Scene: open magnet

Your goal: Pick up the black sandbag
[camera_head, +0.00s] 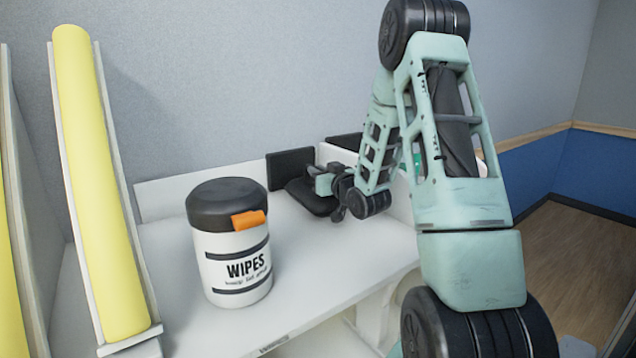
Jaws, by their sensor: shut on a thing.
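The black sandbag (312,201) is a flat dark bag at the back of the white counter. My gripper (335,191) is at its right side, shut on it. The dark fingers blend with the bag, so the exact grip is hard to see. I cannot tell whether the bag touches the counter.
A white wipes tub (231,265) with a black lid and orange tab stands on the white counter (306,266). A black upright block (290,165) is behind the bag. Yellow padded panels (100,180) stand at left. The counter's front middle is clear.

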